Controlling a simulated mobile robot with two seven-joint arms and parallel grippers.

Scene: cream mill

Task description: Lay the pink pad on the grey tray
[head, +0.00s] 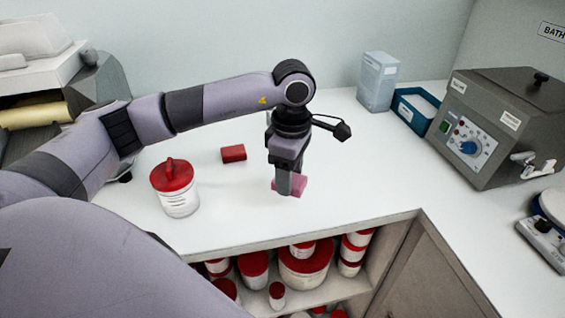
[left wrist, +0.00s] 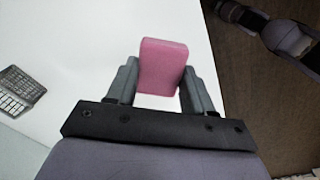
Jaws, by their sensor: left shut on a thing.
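The pink pad (head: 291,186) is a small block in the jaws of my left gripper (head: 290,184), over the white counter near its front edge. In the left wrist view the pink pad (left wrist: 162,66) sits between the two fingers of the left gripper (left wrist: 161,88), which is shut on it. The gripper points down, and its fingers hide part of the pad in the head view. I cannot tell how far the pad is above the counter. No grey tray can be made out in either view. My right gripper is not in view.
A red block (head: 233,153) and a red-lidded white tub (head: 175,188) lie left of the gripper. A pale blue box (head: 377,81), a blue tray (head: 402,104) and a grey bath (head: 497,125) stand right. Red-lidded tubs (head: 305,268) fill the shelf below. Counter around the pad is clear.

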